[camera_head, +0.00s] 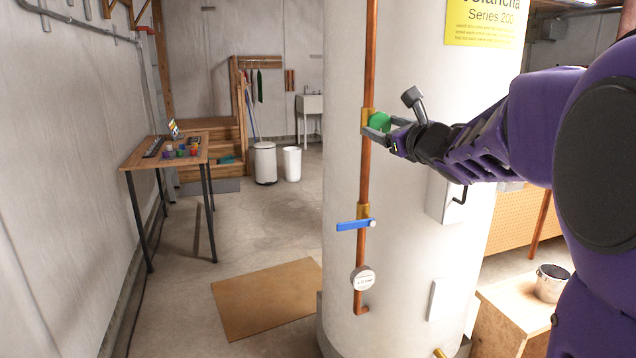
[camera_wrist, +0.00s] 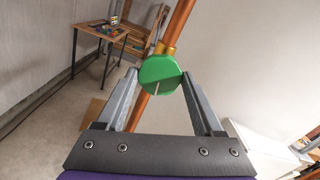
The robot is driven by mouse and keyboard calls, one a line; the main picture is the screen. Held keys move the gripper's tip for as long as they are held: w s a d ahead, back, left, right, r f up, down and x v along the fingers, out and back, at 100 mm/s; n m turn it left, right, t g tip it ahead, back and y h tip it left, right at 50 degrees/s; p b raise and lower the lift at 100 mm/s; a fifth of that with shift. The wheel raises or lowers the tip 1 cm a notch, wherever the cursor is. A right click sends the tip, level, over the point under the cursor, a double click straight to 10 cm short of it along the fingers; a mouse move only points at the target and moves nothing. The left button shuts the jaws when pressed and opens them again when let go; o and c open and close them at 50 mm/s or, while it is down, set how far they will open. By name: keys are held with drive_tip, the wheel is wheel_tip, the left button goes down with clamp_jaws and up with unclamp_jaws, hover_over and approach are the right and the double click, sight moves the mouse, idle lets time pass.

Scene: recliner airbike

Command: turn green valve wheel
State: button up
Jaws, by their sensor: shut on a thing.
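The green valve wheel (camera_head: 379,122) sits on a brass fitting (camera_head: 367,118) on the vertical copper pipe (camera_head: 369,60), in front of the white tank (camera_head: 430,60). In the wrist view the green wheel (camera_wrist: 160,73) shows its round face with a pale line on it, between the fingertips. My gripper (camera_head: 383,130) reaches in from the right at the height of the wheel. Its two fingers (camera_wrist: 160,82) are shut on the rim of the wheel, one on each side. Part of the wheel is hidden behind a finger in the head view.
Lower on the pipe are a blue lever handle (camera_head: 356,225) and a round gauge (camera_head: 363,278). A grey box (camera_head: 445,197) is on the tank below my arm. A wooden table (camera_head: 137,157) stands at the left. The floor left of the tank is open, with a brown mat (camera_head: 262,297).

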drive_tip(key=shift+n, duration=1.1)
drive_tip(key=n, duration=0.3)
drive_tip(key=o, duration=1)
drive_tip(key=v, duration=0.5)
drive_tip(key=shift+a, duration=0.1)
